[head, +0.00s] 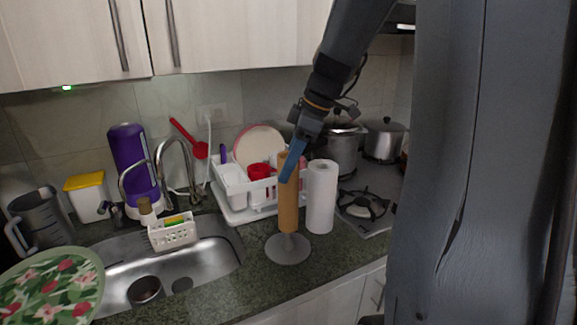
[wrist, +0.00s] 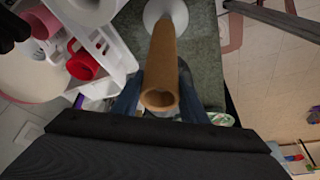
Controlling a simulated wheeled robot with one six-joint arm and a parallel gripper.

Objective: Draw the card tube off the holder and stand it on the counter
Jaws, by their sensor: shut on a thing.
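The card tube (head: 289,208) is a tall brown cylinder standing upright over the holder (head: 288,250), a grey round base on the counter (head: 240,285). My gripper (head: 290,168) comes down from above and is shut on the tube near its top. In the wrist view the tube (wrist: 163,60) runs from its open top end, between the blue fingers of my gripper (wrist: 160,95), toward the pale holder base (wrist: 165,10). The holder's post is hidden. I cannot tell whether the tube's lower end touches the base.
A white paper roll (head: 321,197) stands close on the right of the tube. A dish rack (head: 245,195) with a red cup and plates is behind left. The sink (head: 190,265) is on the left, the stove (head: 365,207) on the right. Bare counter lies in front of the holder.

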